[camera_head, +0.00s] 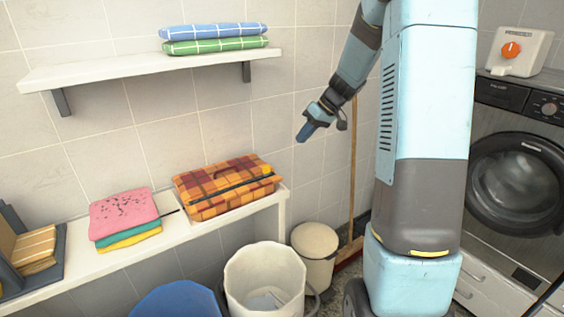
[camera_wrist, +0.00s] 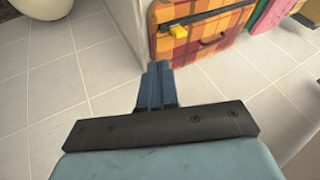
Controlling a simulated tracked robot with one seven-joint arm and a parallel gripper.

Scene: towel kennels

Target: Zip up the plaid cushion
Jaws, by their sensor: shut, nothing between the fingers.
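The plaid cushion (camera_head: 222,180) is orange, red and yellow and lies on the white bench against the tiled wall. A dark seam runs along its front side, with a yellow strip near its right end in the head view. In the wrist view the cushion (camera_wrist: 222,36) is at the top, cut by the frame, with a yellow tab (camera_wrist: 180,32) at the left end of the dark seam. I cannot tell how far the seam is open. My gripper (camera_head: 303,137) is shut and empty, above and right of the cushion, apart from it. Its blue fingers (camera_wrist: 155,72) show in the wrist view.
Folded pink, teal and yellow towels (camera_head: 125,215) lie left of the cushion on the bench (camera_head: 180,232). A shelf (camera_head: 140,68) with blue and green towels is above. A white bucket (camera_head: 263,290), a lidded bin (camera_head: 314,245) and a broom (camera_head: 352,180) stand below and right.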

